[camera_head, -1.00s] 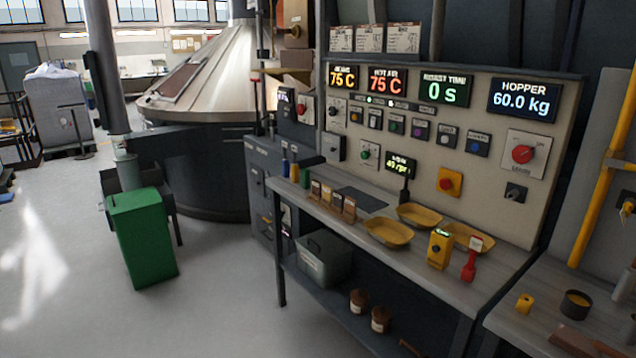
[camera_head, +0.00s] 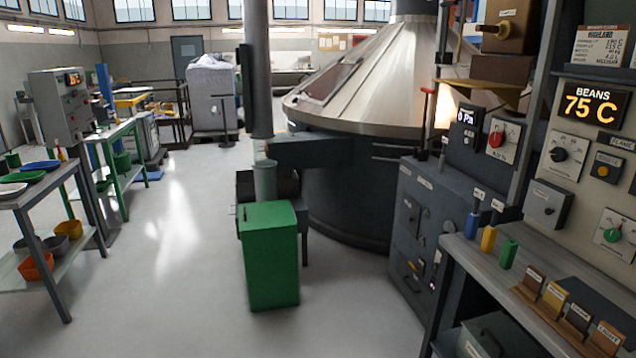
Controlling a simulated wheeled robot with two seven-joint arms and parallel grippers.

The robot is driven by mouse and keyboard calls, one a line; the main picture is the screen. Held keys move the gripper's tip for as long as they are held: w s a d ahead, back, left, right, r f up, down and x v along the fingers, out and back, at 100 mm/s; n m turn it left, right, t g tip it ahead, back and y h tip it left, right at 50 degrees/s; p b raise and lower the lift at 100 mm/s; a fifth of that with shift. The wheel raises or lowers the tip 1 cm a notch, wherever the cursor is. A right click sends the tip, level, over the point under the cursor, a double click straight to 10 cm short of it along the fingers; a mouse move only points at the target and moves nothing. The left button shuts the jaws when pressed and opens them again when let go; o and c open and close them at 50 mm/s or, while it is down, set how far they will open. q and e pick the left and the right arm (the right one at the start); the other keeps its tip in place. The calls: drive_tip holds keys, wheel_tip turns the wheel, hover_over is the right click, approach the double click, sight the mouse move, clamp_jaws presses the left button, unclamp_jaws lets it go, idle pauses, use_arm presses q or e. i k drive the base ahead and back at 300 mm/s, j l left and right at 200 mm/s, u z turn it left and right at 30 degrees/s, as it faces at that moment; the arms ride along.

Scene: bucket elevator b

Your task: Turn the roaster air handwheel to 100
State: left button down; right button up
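I cannot make out a handwheel labelled roaster air in the camera_head view. The roaster (camera_head: 365,85), a large metal cone on a dark round base, stands at centre right. To its right, a small display (camera_head: 466,117) reads 0 Pa. Beside it, a pale plate carries a red knob (camera_head: 497,138); its lettering is too small to read. A red-tipped upright lever (camera_head: 427,92) stands in front of the cone. Neither of my grippers is in view.
A green bin (camera_head: 268,258) stands on the floor in front of the roaster. A workbench and control panel (camera_head: 588,150) with a BEANS 75 C display fill the right. Tables with trays (camera_head: 50,185) stand at left.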

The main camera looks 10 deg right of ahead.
sight(496, 139)
drive_tip(key=i+z, duration=0.1)
drive_tip(key=i, duration=0.5)
drive_tip(key=i+j+z, duration=0.1)
drive_tip(key=i, duration=0.5)
drive_tip(key=i+j, duration=0.15)
drive_tip(key=i, duration=0.45)
drive_tip(key=i+j+z, duration=0.15)
drive_tip(key=i, duration=0.4)
